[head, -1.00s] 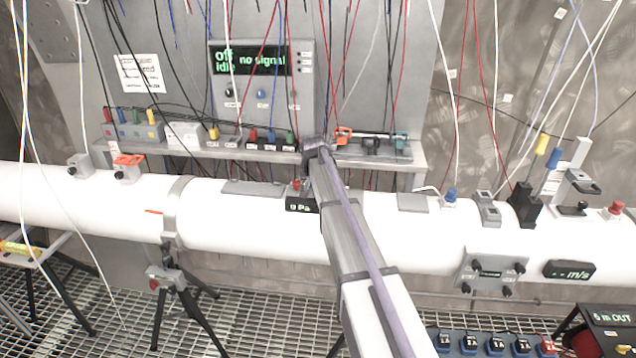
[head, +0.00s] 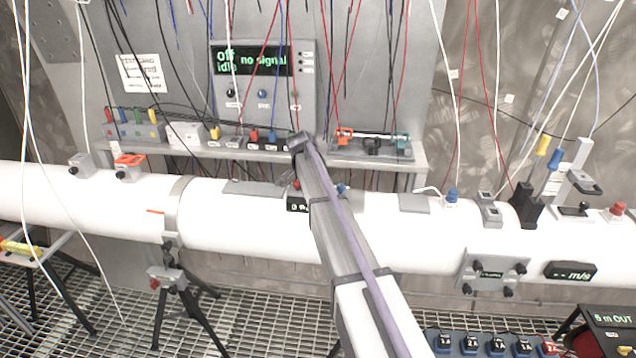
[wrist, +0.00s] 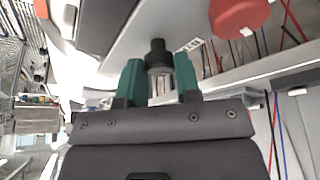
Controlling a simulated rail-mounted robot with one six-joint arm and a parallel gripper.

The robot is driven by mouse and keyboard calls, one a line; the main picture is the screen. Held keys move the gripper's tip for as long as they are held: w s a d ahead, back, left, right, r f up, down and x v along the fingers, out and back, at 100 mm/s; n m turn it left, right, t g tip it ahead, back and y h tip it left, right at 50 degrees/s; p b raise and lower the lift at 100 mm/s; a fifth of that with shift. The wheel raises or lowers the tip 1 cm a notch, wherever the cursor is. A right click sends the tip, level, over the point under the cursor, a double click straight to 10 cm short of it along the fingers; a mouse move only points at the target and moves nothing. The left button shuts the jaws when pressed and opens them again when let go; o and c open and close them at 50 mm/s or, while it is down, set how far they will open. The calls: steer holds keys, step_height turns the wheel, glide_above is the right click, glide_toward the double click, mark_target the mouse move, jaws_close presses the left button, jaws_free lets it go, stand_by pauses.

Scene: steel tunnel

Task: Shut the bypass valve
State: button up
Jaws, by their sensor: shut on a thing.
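My gripper (wrist: 158,82) shows in the wrist view with its two green fingers closed on the sides of a small black-capped knob with a pale stem (wrist: 158,52). A large red knob (wrist: 238,14) is above and to the right of it there. In the head view my own arm hides the fingers and the held knob. A red knob (head: 295,184) shows just left of the arm on the white pipe, and a blue knob (head: 341,188) just right of it. No readable label marks the bypass valve, so I cannot tell which part it is.
The white pipe (head: 250,215) crosses the view. Behind it is a shelf (head: 420,158) with several small devices. A panel (head: 262,70) reads "off", "idle" and "no signal". A small black display (head: 297,203) is beside my arm. Loose wires hang throughout.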

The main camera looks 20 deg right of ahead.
stand_by(0.3)
steer(key=o, duration=0.9)
steer(key=p+v, duration=1)
steer(key=shift+a+r, duration=0.15)
steer(key=shift+r, duration=0.25)
steer(key=shift+w, duration=0.1)
